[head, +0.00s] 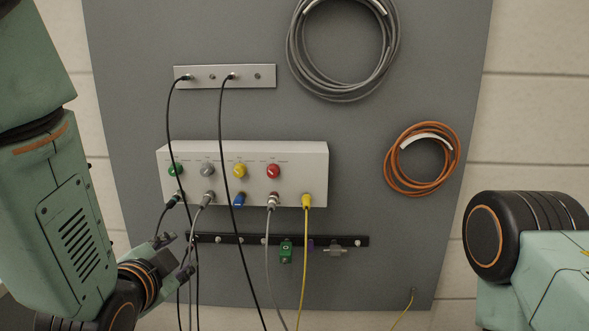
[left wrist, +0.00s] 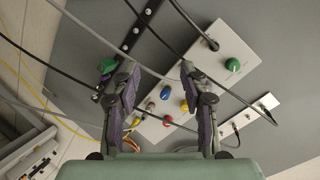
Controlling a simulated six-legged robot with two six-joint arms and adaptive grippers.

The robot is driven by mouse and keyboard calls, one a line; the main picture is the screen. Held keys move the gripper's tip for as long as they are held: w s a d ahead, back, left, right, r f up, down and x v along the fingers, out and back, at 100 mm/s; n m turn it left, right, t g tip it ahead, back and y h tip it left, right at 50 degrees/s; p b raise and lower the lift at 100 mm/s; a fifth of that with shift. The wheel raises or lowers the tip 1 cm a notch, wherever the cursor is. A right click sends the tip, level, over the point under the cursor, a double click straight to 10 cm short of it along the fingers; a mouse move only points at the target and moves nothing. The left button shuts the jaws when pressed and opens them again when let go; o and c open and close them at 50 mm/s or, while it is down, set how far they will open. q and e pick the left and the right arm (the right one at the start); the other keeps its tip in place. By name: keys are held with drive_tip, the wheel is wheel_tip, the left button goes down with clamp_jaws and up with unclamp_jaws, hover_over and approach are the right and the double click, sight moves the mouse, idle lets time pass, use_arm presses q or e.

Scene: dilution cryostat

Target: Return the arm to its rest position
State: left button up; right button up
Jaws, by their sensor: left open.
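My left arm comes in from the left in the head view. Its gripper (head: 175,254) is low at the left, in front of the panel and just below the left end of the white connector box (head: 316,176). In the left wrist view the two fingers of my left gripper (left wrist: 160,85) stand apart with nothing held between them. The box shows beyond them (left wrist: 226,48), with coloured knobs and cables. My right arm shows at the right edge of the head view, but its gripper is out of sight.
A grey panel (head: 400,272) carries a small metal strip (head: 248,76), a grey cable coil (head: 296,55) and an orange coil (head: 388,170). Black, grey and yellow cables hang near my left gripper. A black rail (head: 348,240) holds a green connector (head: 286,251).

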use_arm(q)
drive_tip(key=s+a+f+n+g+b, duration=0.1)
drive_tip(key=s+f+n+g, duration=0.2)
drive_tip(key=s+f, duration=0.45)
drive_tip(key=s+f+n+g, duration=0.4)
drive_tip(key=s+f, duration=0.1)
drive_tip(key=f, duration=0.6)
drive_tip(key=s+a+f+n+g+b, duration=0.1)
drive_tip(key=s+f+n+g, duration=0.2)
drive_tip(key=s+f, duration=0.55)
drive_tip(key=s+f+g, duration=0.3)
drive_tip(key=s+f, duration=0.6)
drive_tip(key=s, duration=0.3)
drive_tip(key=shift+s+n+g, duration=0.15)
drive_tip(key=shift+n+g, duration=0.25)
drive_tip(key=shift+a, duration=0.1)
